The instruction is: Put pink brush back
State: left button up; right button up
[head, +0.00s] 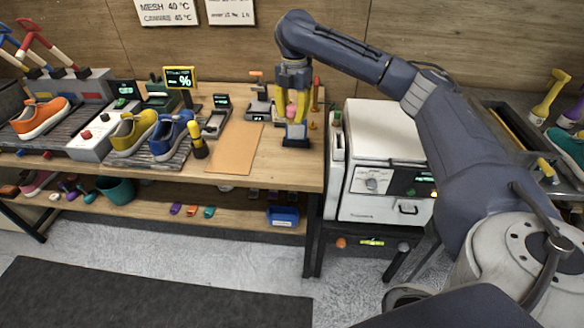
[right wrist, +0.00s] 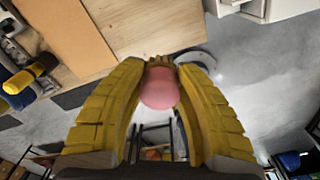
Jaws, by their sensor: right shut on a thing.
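My right gripper (head: 291,117) points down over the right end of the workbench. Its yellow fingers are shut on the pink brush (head: 292,111). In the right wrist view the brush's rounded pink part (right wrist: 159,89) sits between the two ribbed fingers (right wrist: 160,68). The rest of the brush is hidden by the fingers. A small dark blue block (head: 296,134) shows right below the fingertips in the head view; I cannot tell whether the brush touches it. My left gripper is not in view.
A brown mat (head: 235,148) lies left of the gripper on the workbench (head: 262,177). A yellow-and-black tool (head: 197,140) stands beside it, near blue (head: 171,137) and yellow (head: 133,133) sneakers. An orange upright tool (head: 315,92) stands close right of the gripper. A white machine (head: 380,160) stands further right.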

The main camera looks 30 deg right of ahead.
aim_at(293, 169)
notch_tip(293, 169, down, 20)
jog(key=shift+r, duration=0.1)
dwell(0.7)
jog(key=o, duration=1.1)
